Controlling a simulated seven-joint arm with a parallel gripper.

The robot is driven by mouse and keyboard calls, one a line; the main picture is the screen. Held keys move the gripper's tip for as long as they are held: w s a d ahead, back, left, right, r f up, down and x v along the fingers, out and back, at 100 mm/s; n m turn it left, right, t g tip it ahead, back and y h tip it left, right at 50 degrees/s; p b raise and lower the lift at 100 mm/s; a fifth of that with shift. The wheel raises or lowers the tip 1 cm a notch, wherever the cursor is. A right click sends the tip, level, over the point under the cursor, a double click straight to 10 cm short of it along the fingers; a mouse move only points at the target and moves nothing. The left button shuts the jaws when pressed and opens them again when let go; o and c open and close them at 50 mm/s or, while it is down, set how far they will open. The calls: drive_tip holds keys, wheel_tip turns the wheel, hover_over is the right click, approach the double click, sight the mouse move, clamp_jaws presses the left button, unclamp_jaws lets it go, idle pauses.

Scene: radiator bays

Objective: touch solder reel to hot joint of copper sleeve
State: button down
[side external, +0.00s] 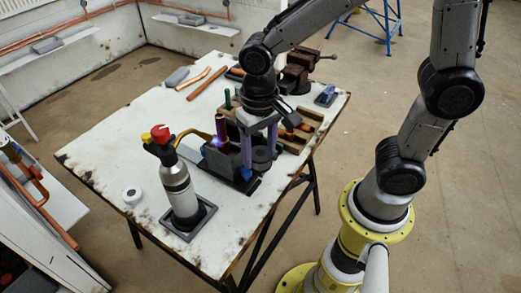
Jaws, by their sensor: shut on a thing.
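The copper sleeve (221,123) stands upright at a dark fixture (222,158) in the middle of the white bench. A purple-blue flame glow (217,143) shows at its lower part, by the curved brass torch tube. My gripper (259,160) points down just right of the sleeve, low over the fixture. Its fingers are around a dark grey round thing (262,158), which appears to be the solder reel. It is small and partly hidden by the fingers. I cannot tell whether any solder touches the joint.
A gas torch bottle (179,187) with red and yellow knobs stands in a square tray at the front. A white ring (132,195) lies left of it. Behind are copper pipes (207,83), a vise (300,70) and a wooden tray (312,120).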

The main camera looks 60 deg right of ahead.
drive_tip(key=shift+w+d+f, duration=0.15)
drive_tip(key=shift+w+f, duration=0.1)
drive_tip(key=shift+w, duration=0.4)
drive_tip(key=shift+w+d+f, duration=0.1)
drive_tip(key=shift+w+f, duration=0.15)
drive_tip(key=shift+w, duration=0.35)
idle(2.8)
drive_tip(key=shift+s+a+r, duration=0.2)
drive_tip(key=shift+s+r, duration=0.55)
drive_tip(key=shift+s, duration=0.15)
drive_tip(key=shift+s+a+r, duration=0.2)
drive_tip(key=shift+s+r, duration=0.55)
drive_tip(key=shift+s, duration=0.1)
drive_tip(key=shift+r, duration=2)
